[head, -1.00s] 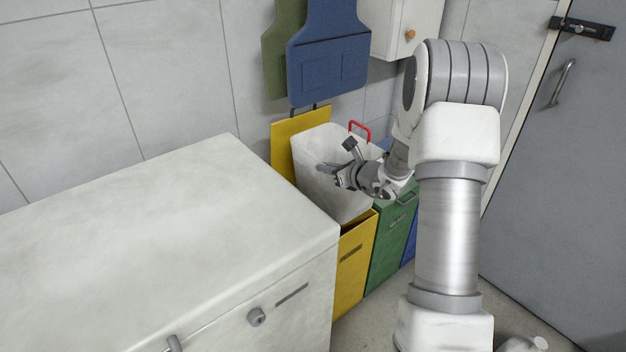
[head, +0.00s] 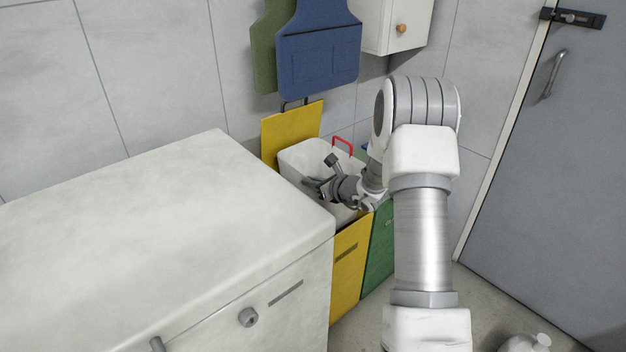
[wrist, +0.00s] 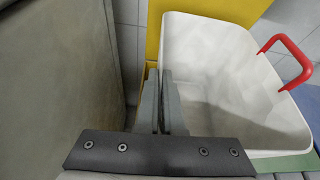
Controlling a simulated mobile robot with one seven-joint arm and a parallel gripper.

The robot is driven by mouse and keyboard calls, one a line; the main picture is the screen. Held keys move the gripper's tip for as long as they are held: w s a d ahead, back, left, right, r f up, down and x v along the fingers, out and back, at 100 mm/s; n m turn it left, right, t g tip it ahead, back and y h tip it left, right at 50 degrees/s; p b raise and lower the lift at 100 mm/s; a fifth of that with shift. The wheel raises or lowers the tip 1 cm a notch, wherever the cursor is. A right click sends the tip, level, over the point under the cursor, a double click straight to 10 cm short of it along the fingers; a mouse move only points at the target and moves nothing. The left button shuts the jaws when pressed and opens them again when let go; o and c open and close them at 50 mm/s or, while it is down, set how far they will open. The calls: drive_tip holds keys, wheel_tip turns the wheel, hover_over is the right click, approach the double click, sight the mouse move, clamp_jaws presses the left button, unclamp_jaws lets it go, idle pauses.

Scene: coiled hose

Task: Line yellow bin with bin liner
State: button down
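The bin liner (head: 304,158) is a white, open-topped, bucket-like insert with a red handle (head: 343,146). In the wrist view my gripper (wrist: 163,85) is shut on the left wall of the liner (wrist: 215,55), one finger on each side. The liner's lower part is hidden inside the bin, so I cannot tell whether it touches the bottom.
A white-topped cabinet (head: 150,215) stands close on the left. A green bin (head: 380,250) adjoins the yellow one on the right.

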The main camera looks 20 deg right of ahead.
wheel_tip(320, 180, down, 15)
drive_tip(key=b, duration=0.4)
drive_tip(key=shift+f+b, duration=0.2)
drive_tip(key=shift+b, duration=0.15)
drive_tip(key=c, duration=1)
unclamp_jaws()
drive_tip(key=shift+o, duration=0.4)
drive_tip(key=o, duration=0.5)
drive_tip(key=shift+s+r, duration=0.1)
drive_tip(key=shift+s, duration=0.05)
drive_tip(key=shift+p+v, duration=0.95)
drive_tip(key=shift+v, duration=1.95)
